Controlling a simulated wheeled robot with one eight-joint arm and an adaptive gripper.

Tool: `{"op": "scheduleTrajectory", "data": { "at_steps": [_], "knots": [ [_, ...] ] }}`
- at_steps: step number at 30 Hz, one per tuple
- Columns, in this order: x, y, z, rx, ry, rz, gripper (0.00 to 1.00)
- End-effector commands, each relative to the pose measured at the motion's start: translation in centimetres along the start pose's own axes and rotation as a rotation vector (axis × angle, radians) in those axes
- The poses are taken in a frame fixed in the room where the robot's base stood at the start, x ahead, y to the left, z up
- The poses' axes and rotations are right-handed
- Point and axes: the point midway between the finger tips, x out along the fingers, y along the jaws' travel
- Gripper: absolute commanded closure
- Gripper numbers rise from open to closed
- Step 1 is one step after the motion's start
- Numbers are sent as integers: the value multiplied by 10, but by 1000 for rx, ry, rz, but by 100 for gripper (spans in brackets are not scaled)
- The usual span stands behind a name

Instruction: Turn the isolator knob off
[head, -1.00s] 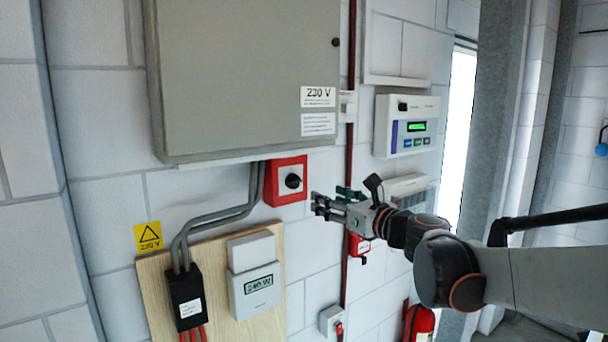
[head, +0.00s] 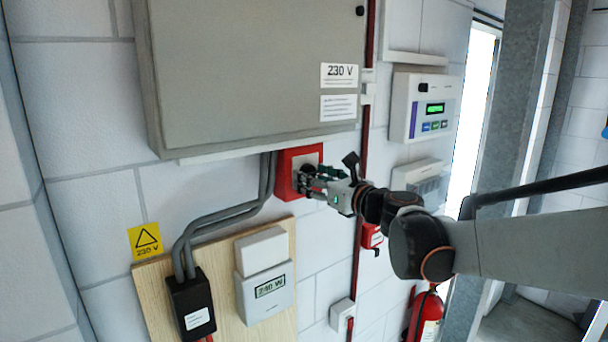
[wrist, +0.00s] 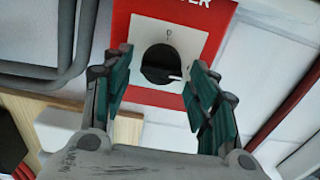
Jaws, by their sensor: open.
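The isolator is a red box (head: 286,167) on the wall under the grey cabinet. Its black round knob (wrist: 161,65) sits on a pale plate in the wrist view, with a white pointer mark toward the lower right. My gripper (head: 309,180) is at the front of the red box in the head view and partly covers the knob there. In the wrist view my open gripper (wrist: 163,78) has one green-padded finger on each side of the knob. A gap shows between the fingers and the knob. I cannot tell how deep the fingertips reach.
A grey cabinet (head: 250,70) marked 230 V hangs just above. Grey conduits (head: 225,212) run left of the red box. A meter (head: 265,290) on a wooden board (head: 225,330) is below. A red pipe (head: 362,215) and a control panel (head: 425,107) are to the right.

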Motion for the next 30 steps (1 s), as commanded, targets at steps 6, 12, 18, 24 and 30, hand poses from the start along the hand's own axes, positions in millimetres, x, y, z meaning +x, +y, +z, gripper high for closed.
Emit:
{"op": "scheduleTrajectory", "data": {
  "at_steps": [6, 12, 18, 24, 30],
  "knots": [
    [0, 0, 0, 0, 0, 0, 46],
    [0, 0, 0, 0, 0, 0, 74],
    [0, 0, 0, 0, 0, 0, 89],
    [0, 0, -1, -21, 0, 0, 89],
    [0, 0, -2, -106, 0, 0, 89]
  ]
}}
